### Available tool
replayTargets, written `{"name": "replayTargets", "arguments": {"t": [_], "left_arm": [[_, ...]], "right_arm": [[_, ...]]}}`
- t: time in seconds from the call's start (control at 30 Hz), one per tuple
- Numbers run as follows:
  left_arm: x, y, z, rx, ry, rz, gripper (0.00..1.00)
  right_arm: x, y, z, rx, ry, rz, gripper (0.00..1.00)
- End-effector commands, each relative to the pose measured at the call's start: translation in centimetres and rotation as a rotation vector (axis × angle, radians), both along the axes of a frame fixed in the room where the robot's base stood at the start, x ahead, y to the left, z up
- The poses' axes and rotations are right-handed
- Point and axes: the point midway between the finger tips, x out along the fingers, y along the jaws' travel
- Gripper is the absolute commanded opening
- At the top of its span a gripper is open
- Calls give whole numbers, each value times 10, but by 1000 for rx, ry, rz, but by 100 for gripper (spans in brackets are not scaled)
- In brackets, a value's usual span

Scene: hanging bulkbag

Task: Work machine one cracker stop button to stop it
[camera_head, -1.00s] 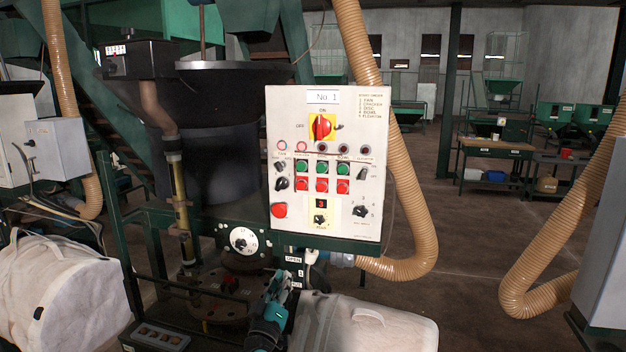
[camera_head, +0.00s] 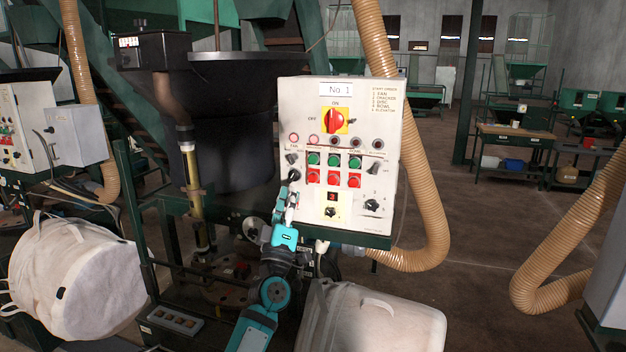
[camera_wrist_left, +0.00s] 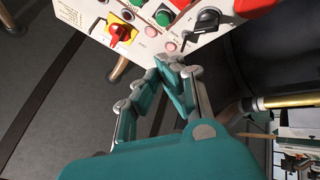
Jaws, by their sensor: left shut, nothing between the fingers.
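The white control panel marked No. 1 (camera_head: 390,215) stands in the middle of the head view. Its red stop buttons sit in a row under green ones. The leftmost red one (camera_head: 313,177), under the second indicator light, appears to be the cracker stop button; in the wrist view it shows at the top edge (camera_wrist_left: 180,3). The two leftmost indicator lights glow pink. My left gripper (camera_head: 291,181) is shut and empty at the panel's left side, left of that button. In the wrist view its fingertips (camera_wrist_left: 172,63) are near the pink lights; contact cannot be told. My right gripper is not in view.
A red rotary switch (camera_head: 335,121) sits high on the panel. A black knob (camera_wrist_left: 205,20) is close to my fingertips. White bags lie at lower left (camera_head: 75,275) and below the panel (camera_head: 390,325). A tan hose (camera_head: 430,220) curves behind the panel. Open floor lies right.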

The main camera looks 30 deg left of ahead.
Motion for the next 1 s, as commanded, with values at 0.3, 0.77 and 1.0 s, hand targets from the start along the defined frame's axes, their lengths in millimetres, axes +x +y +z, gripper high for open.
{"name": "replayTargets", "arguments": {"t": [0.3, 0.77, 1.0], "left_arm": [[29, 7, -4, 0, -2, 0, 0], [81, 19, -3, 1, 1, 1, 0], [85, 21, 0, 1, 1, 0, 0]], "right_arm": [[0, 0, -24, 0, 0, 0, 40], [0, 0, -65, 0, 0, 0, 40], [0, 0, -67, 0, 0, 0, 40]]}}
